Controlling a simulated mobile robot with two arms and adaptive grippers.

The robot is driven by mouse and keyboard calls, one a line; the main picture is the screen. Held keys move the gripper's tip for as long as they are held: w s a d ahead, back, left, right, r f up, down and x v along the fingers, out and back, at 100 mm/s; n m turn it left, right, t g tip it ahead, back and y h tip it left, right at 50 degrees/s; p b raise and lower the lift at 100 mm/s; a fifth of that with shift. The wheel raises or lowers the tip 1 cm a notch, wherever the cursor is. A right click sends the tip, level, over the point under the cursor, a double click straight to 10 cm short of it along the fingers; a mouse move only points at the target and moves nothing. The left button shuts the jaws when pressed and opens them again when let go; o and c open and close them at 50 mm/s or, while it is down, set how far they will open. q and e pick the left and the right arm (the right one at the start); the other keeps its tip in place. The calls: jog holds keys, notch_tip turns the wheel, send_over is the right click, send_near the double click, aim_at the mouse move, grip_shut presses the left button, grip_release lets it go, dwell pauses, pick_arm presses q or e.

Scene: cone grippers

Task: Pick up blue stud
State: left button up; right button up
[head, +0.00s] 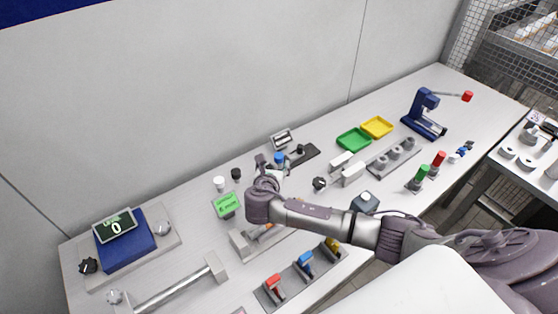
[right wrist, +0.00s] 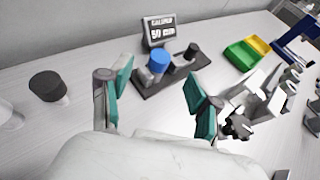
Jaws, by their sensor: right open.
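The blue stud (right wrist: 158,62) is a short blue cylinder standing upright on a dark base plate (right wrist: 175,82). In the head view the blue stud (head: 279,158) shows just beyond my right gripper (head: 272,166). In the right wrist view the teal fingers of my right gripper (right wrist: 157,85) are spread apart with nothing between them. The stud appears ahead of the fingers, between them in the picture, and not visibly touched. The lower part of the stud is not clearly seen. My left gripper is not in view.
A caliper display (right wrist: 159,30) stands behind the plate, and a dark post (right wrist: 192,52) rises at its right. A black-capped knob (right wrist: 47,86) is at the left. Green (head: 354,140) and yellow (head: 377,127) trays lie to the right. Bare table shows left of the plate.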

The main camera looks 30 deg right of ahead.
aim_at(278, 158)
jog(key=x, duration=0.6)
jog(key=shift+f+p, duration=0.35)
jog(key=shift+f, duration=0.1)
grip_shut()
jog(key=shift+r, duration=0.15)
